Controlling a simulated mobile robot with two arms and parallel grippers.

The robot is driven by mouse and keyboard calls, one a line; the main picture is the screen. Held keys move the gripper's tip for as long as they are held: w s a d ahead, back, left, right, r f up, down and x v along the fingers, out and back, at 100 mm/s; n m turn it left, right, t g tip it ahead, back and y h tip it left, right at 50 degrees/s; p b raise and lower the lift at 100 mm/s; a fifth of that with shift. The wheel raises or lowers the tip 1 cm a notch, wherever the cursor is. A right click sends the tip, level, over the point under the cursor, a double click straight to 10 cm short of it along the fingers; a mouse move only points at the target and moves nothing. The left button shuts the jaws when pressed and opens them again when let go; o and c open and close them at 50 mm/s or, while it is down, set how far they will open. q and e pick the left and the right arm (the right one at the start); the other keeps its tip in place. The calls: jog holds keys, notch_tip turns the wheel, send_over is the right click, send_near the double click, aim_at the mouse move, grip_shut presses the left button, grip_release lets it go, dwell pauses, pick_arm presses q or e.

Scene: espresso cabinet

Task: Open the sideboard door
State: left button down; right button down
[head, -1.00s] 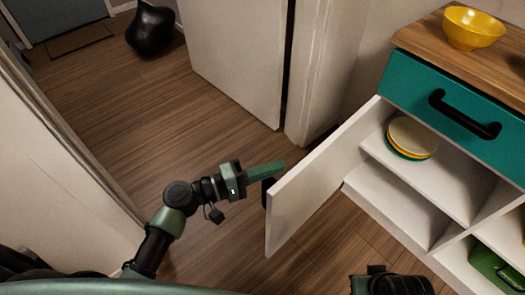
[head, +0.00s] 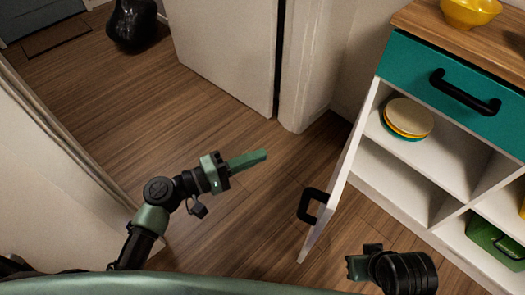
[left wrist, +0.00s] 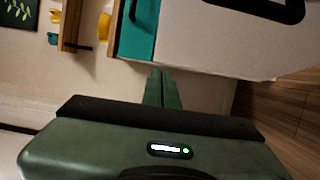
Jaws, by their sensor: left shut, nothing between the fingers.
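The white sideboard door (head: 336,190) stands open in the head view, hinged at the cabinet's left side and projecting toward the bottom of the picture, almost edge-on. Its black handle (head: 308,203) is on the outer face near the free edge. My left gripper (head: 263,156) is shut and empty, left of the door and apart from it. In the left wrist view its closed fingers (left wrist: 162,90) appear in front of the white door panel (left wrist: 215,40) and part of the black handle (left wrist: 268,8). My right gripper (head: 357,267) is at the bottom, right of the door; its jaw opening is unclear.
The open compartment holds stacked plates (head: 408,118). Above it is a teal drawer (head: 415,70) with a black handle. A yellow bowl (head: 470,12) stands on the wooden top. A green crate (head: 497,245) sits lower right.

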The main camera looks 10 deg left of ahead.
pick_arm(q)
jog(key=s+a, duration=0.3)
jog(key=s, duration=0.2)
jog(key=shift+a, duration=0.3)
pick_arm(e)
jog(key=shift+s+d+r, duration=0.1)
jog(key=shift+d+r, duration=0.1)
jog(key=shift+d, duration=0.1)
